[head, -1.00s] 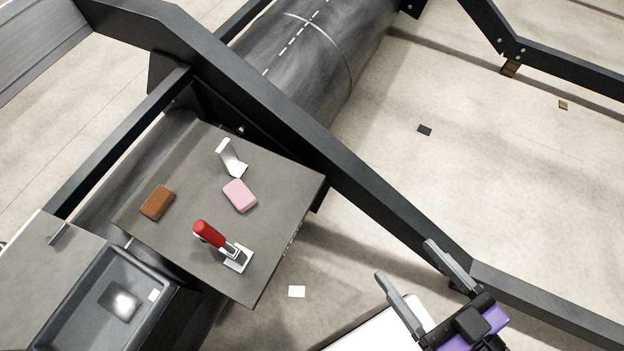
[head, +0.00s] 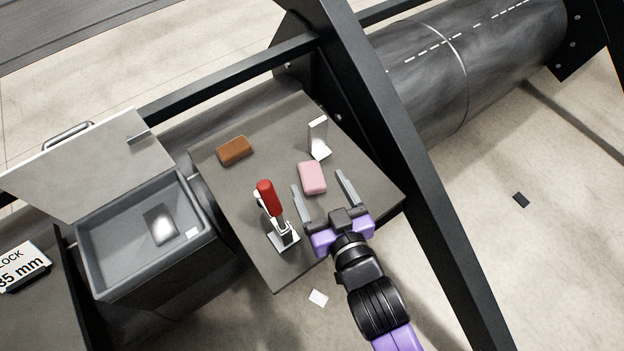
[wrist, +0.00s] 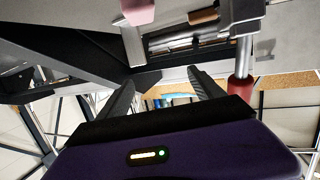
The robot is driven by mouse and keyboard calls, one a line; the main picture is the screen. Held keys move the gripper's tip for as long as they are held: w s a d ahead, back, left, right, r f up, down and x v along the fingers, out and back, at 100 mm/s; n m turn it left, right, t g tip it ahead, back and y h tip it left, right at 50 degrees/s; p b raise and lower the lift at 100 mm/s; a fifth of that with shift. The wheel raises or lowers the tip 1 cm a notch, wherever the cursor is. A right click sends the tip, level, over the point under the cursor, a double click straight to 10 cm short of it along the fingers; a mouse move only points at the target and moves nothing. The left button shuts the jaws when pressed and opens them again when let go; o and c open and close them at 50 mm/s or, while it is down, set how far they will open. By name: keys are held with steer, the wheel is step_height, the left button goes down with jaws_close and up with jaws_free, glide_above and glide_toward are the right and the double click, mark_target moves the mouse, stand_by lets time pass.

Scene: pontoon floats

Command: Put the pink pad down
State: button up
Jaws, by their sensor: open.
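The pink pad (head: 312,177) lies flat on the dark grey table top (head: 237,212), near its middle right. In the wrist view part of the pink pad (wrist: 138,11) shows at the top edge. My gripper (head: 324,190) is open and empty. In the head view its two grey fingers point toward the pad, one to each side of its near end. Whether they touch the pad or hover above it cannot be told. In the wrist view my fingers (wrist: 160,82) are spread with nothing between them.
A red-handled toggle clamp (head: 268,198) stands left of my gripper. A white angle bracket (head: 318,138) stands behind the pad, a brown block (head: 234,150) at the far left. A dark beam (head: 390,150) slants past the table's right. An open grey bin (head: 105,272) is at left.

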steer(key=w+a+f+g, duration=0.1)
steer(key=w+a+f, duration=0.1)
steer(key=w+f, duration=0.2)
steer(key=m+g+h, duration=0.2)
glide_toward(312, 175)
steer(key=shift+w+a+f, duration=0.2)
steer(key=shift+w+f, duration=0.25)
steer(key=shift+f, duration=0.05)
steer(key=shift+w+a+f, duration=0.25)
steer(key=shift+w+f, duration=0.25)
steer(key=shift+w+f+h, duration=0.2)
steer(key=shift+h, duration=0.1)
steer(key=shift+r+x, duration=0.15)
steer(key=shift+x, duration=1.6)
steer(key=shift+r+x, duration=0.15)
steer(key=shift+x, duration=1.65)
steer(key=shift+w, duration=0.1)
steer(key=c, duration=1.5)
steer(key=shift+c, duration=0.2)
steer(key=shift+r, duration=0.15)
step_height(312, 175, up, 20)
steer(key=p, duration=0.1)
steer(key=shift+p, duration=0.35)
